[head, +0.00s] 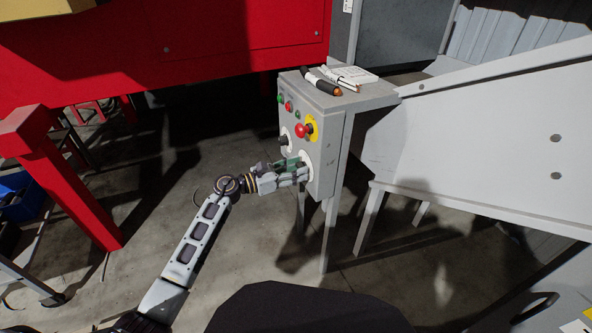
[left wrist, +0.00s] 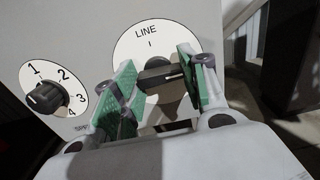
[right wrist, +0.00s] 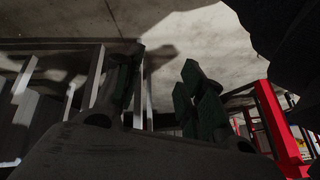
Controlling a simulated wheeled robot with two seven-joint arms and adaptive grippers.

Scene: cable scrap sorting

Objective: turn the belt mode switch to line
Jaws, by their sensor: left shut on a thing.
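The belt mode switch is a dark knob (left wrist: 160,73) on a round white plate (left wrist: 138,48) marked LINE at the top. The knob's bar lies roughly crosswise, with a pale mark near its right end, and does not point up at LINE. My left gripper (head: 296,172) reaches the lower front of the grey control box (head: 324,150). In the left wrist view its green-padded fingers (left wrist: 155,85) are shut on the knob from both sides. The plate's lower part is hidden. My right gripper (right wrist: 160,78) has its fingers apart, with nothing between them.
A numbered dial (left wrist: 48,98) sits left of the switch. A red emergency button (head: 301,131) on yellow and small green and red buttons are above. Pens (head: 325,82) and a white pad (head: 352,75) lie on top. A grey chute (head: 480,130) stands right.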

